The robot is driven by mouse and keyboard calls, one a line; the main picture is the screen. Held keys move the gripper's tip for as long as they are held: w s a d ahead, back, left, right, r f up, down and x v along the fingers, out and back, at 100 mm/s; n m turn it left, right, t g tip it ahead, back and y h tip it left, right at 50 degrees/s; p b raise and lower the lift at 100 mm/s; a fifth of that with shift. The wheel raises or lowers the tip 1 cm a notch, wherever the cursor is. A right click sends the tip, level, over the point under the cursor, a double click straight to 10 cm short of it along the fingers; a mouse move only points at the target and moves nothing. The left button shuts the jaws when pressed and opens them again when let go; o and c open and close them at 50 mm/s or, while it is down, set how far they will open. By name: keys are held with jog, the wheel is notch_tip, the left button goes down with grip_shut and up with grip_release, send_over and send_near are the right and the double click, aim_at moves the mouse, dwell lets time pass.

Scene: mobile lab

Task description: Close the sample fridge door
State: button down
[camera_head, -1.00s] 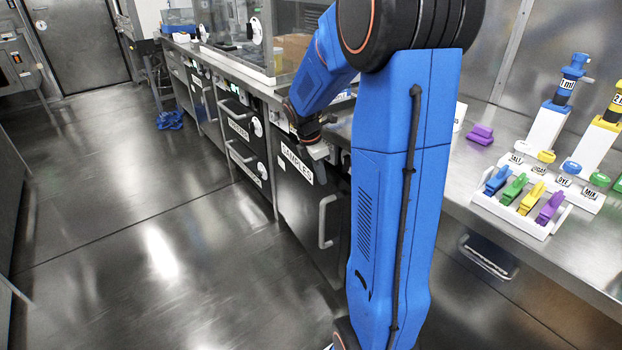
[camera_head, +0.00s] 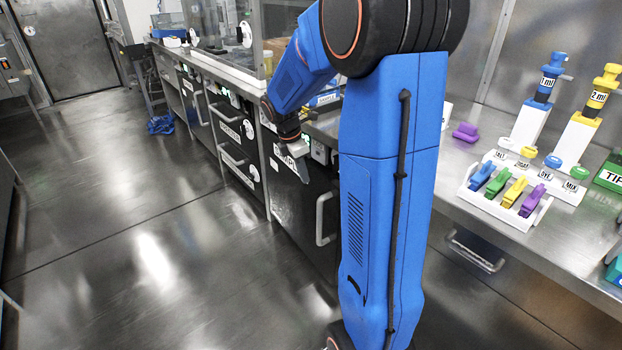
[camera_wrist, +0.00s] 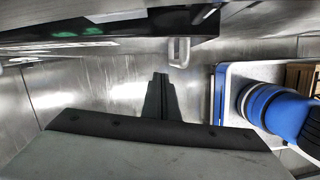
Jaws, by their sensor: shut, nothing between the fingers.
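The sample fridge door (camera_head: 292,205) is the dark panel under the bench in the head view, left of my blue arm. Its pale vertical handle (camera_head: 321,220) is near its right side. My gripper (camera_head: 304,177) is shut and empty, pointing down at the upper part of the door and covering much of the white label (camera_head: 284,158). I cannot tell whether it touches the door or whether the door is fully closed. In the wrist view my shut fingers (camera_wrist: 161,98) are at the centre, and a pale handle (camera_wrist: 180,52) is just beyond them.
Labelled dark drawers (camera_head: 232,125) stand left of the fridge. The bench on the right holds a white rack (camera_head: 505,208) of coloured clips and stands with pipettes (camera_head: 545,85). A blue heap (camera_head: 161,124) lies on the floor far left. The floor in front is clear.

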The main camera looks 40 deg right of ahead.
jog(key=v, duration=0.7)
jog(key=s+a+f+g+h, duration=0.2)
jog(key=a+f+h, duration=0.25)
jog(key=a, duration=0.55)
send_near(331, 194)
notch_tip(331, 194, down, 6)
jog(key=a, duration=0.2)
jog(key=shift+m+h, duration=0.3)
jog(key=shift+h, duration=0.05)
jog(key=shift+s+r, duration=0.1)
jog(key=shift+s, duration=0.05)
jog(key=d, duration=0.4)
jog(key=shift+s+d, duration=0.55)
jog(key=shift+d, duration=0.45)
jog(key=shift+s, duration=0.1)
